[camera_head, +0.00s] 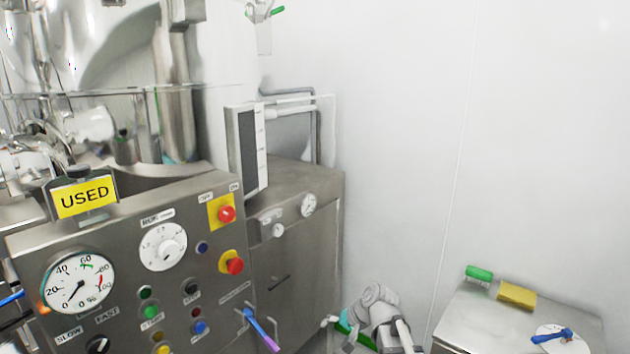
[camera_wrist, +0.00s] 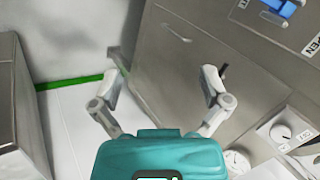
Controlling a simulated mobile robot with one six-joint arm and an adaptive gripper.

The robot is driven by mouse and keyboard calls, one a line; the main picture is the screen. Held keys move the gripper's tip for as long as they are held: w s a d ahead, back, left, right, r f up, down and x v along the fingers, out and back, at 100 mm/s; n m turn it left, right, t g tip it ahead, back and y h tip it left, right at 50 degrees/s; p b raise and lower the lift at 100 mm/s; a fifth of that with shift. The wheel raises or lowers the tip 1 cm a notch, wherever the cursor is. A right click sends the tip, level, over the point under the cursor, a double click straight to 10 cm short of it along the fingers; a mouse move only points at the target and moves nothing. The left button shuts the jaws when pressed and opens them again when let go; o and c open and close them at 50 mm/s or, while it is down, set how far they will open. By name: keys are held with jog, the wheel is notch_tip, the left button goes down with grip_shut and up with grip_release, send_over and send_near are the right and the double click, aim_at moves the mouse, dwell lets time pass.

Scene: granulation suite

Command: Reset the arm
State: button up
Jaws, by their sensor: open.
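My gripper (camera_wrist: 162,82) shows in the wrist view with its two grey fingers spread wide apart. It is open, and nothing is between the fingers. Its teal housing fills the bottom middle of that view. Beyond the fingers are the grey metal cabinet side and a pale floor with a green strip (camera_wrist: 72,83). In the head view, light grey jointed parts of my arm show low in the middle, between the machine and the bench at the right. The rest of the arm is out of the picture.
A steel machine with a control panel (camera_head: 115,250) fills the left; it bears a yellow USED sign (camera_head: 85,197), gauge, knobs and buttons. A white wall stands behind.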

jog(key=s+d+f+n+g+h, duration=0.3)
jog(key=s+d+h, duration=0.3)
jog(key=s+d, duration=0.5)
jog(key=shift+s+d+f+h, duration=0.2)
jog(key=shift+s+f+h, duration=0.1)
jog(key=shift+s, duration=0.7)
